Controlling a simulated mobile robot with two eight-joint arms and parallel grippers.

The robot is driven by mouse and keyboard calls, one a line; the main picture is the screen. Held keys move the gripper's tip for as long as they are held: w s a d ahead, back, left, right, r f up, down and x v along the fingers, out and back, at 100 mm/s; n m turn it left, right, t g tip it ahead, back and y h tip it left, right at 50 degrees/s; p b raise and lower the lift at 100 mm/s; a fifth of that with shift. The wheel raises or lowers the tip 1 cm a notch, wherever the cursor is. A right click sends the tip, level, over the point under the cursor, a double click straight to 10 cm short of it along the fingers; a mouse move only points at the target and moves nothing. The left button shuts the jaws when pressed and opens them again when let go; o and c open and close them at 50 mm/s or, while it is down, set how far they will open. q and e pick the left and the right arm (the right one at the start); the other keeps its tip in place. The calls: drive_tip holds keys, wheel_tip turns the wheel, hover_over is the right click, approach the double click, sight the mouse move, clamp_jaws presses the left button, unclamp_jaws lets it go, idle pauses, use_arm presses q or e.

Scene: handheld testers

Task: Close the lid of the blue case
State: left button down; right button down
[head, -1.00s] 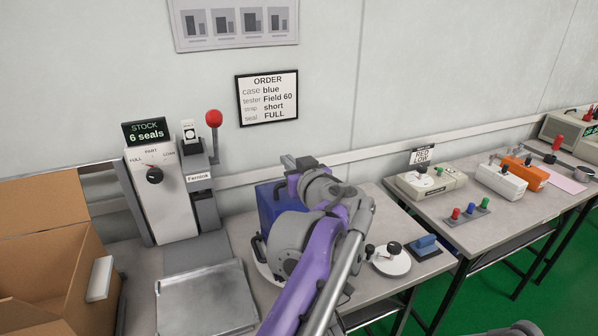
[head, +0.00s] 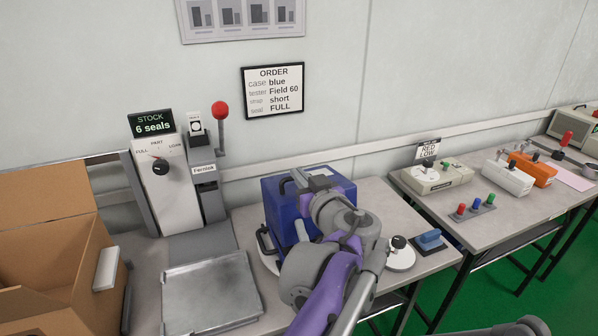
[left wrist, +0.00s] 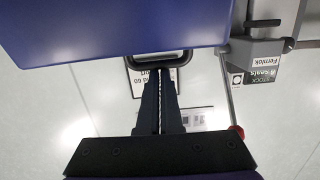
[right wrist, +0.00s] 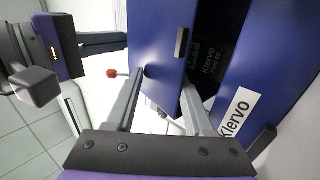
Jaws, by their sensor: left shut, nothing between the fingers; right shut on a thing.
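The blue case (head: 277,205) stands on the bench in the middle of the head view, partly behind my arm. In the right wrist view its blue lid panel (right wrist: 160,45) stands apart from the case body (right wrist: 285,75), and a dark tester marked Klervo (right wrist: 207,70) shows in the gap. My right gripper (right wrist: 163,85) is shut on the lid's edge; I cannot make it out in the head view. My left gripper (head: 302,178) is shut and empty over the case. In the left wrist view its fingertips (left wrist: 158,73) are by a black handle (left wrist: 165,58); contact is unclear.
A sealing machine (head: 170,180) with a red-knobbed lever and a metal tray (head: 212,290) are left of the case. An open carton (head: 60,260) is at far left.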

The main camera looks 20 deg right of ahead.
use_arm(q)
drive_tip(key=shift+s+d+f, duration=0.1)
drive_tip(key=shift+s+f, duration=0.15)
drive_tip(key=shift+f, duration=0.25)
use_arm(e)
drive_tip(key=c, duration=0.9)
unclamp_jaws()
drive_tip(key=shift+w+r, duration=0.15)
drive_tip(key=shift+w, duration=0.1)
drive_tip(key=shift+s, duration=0.15)
drive_tip(key=shift+c, duration=0.7)
